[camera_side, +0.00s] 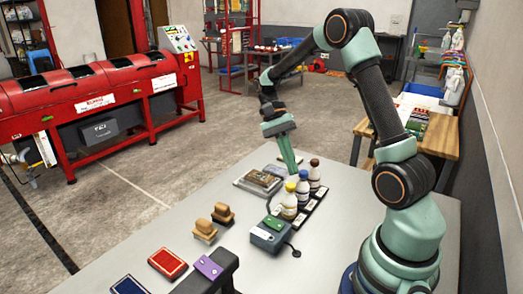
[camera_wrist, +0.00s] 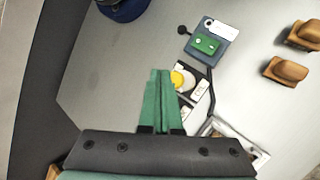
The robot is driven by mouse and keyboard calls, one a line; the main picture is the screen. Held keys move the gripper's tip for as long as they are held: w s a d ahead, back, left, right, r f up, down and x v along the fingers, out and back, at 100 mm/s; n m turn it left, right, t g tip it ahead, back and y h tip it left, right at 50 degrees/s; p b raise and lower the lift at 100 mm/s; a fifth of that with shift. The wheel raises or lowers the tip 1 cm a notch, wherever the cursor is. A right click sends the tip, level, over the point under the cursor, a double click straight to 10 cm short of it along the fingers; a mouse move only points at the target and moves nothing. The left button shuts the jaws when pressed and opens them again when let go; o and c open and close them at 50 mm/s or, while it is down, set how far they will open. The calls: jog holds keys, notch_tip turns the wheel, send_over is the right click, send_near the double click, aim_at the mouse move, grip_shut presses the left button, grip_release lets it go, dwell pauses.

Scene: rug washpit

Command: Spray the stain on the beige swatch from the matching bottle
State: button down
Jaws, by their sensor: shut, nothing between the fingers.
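My gripper (camera_side: 293,171) points down with its green fingers together and empty, just above and behind the bottles. In the wrist view the shut fingers (camera_wrist: 160,74) cover part of the bottle rack. Three white bottles stand upright in a row: one with a yellow cap (camera_side: 289,203), one with a blue cap (camera_side: 302,188), one with a dark brown cap (camera_side: 314,178). The yellow cap (camera_wrist: 178,79) shows beside the fingers in the wrist view. I cannot make out a stain or clearly tell the beige swatch.
The black rack (camera_side: 312,208) has white labels. A grey box with a green top (camera_side: 269,236) stands in front of it. Two wooden brushes (camera_side: 206,229), a red pad (camera_side: 172,263), a purple piece (camera_side: 208,268) and a blue pad (camera_side: 129,286) lie nearer.

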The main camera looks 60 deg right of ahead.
jog(key=shift+r, duration=2.15)
dwell(0.9)
jog(key=shift+f, duration=3)
jog(key=shift+f, duration=0.15)
jog(key=shift+f, duration=0.3)
jog(key=shift+f, duration=0.35)
dwell(0.8)
jog(key=shift+r, duration=0.8)
